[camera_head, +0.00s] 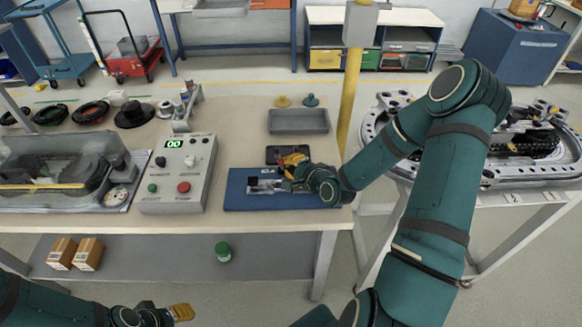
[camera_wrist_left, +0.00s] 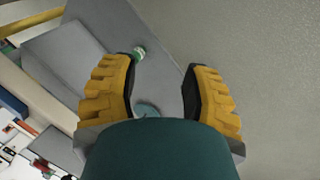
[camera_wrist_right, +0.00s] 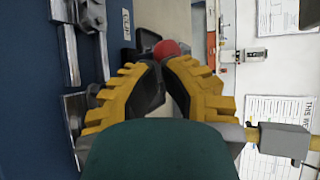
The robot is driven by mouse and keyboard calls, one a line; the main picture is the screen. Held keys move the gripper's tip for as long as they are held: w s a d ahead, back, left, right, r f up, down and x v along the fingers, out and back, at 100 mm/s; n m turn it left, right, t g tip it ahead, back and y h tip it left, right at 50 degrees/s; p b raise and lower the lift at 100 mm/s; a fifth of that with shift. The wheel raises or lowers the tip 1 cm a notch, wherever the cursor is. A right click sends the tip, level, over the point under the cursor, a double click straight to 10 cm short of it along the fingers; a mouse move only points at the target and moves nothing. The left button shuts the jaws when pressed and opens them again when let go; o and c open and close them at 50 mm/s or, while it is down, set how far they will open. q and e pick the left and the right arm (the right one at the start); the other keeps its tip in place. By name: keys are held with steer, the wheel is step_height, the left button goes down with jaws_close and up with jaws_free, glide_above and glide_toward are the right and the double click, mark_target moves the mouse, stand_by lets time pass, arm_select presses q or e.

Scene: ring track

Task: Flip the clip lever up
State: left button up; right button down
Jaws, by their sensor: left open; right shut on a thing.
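The blue board (camera_head: 233,198) lies at the front right of the workbench and carries metal clip parts (camera_head: 266,185). My right gripper (camera_head: 290,163) is over the board's right part. In the right wrist view its fingers (camera_wrist_right: 164,75) are closed around a dark lever with a red rounded tip (camera_wrist_right: 167,49), which shows just beyond the fingertips. A small label (camera_wrist_right: 127,24) reading CLIP sits beside it. The lever's lower part is hidden by the fingers. My left gripper (camera_wrist_left: 158,92) is open and empty, low in front of the bench; its tip shows in the head view (camera_head: 182,312).
A control box (camera_head: 178,175) with a green display stands left of the board. A grey tray (camera_head: 298,121) and a dark flat tray (camera_head: 287,153) lie behind it. A yellow post (camera_head: 351,90) rises near the bench's right edge. A ring track (camera_head: 530,178) stands at right.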

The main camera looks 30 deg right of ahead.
steer(key=g+p, duration=0.1)
steer(key=p, duration=0.1)
steer(key=w+r+m+g+p, duration=0.1)
steer(key=p, duration=0.1)
steer(key=shift+w+d+r+y, duration=0.15)
steer(key=shift+d+y, duration=0.15)
steer(key=shift+d, duration=0.1)
steer(key=shift+w+d+m+g+y+p, duration=0.25)
steer(key=shift+w+m+g+y+p, duration=0.2)
steer(key=shift+g+p, duration=0.5)
arm_select(q)
step_height(320, 180, up, 8)
steer(key=w, duration=0.1)
steer(key=shift+w+a+f+t, duration=0.2)
steer(key=shift+w+f+t, duration=0.05)
steer(key=shift+t, duration=0.05)
arm_select(e)
steer(key=shift+w+d, duration=0.1)
steer(key=shift+w, duration=0.05)
arm_select(q)
steer(key=shift+p, duration=0.3)
arm_select(e)
steer(key=shift+r+p, duration=0.6)
steer(key=shift+r, duration=0.1)
arm_select(q)
steer(key=shift+r, duration=0.6)
steer(key=shift+r, duration=0.1)
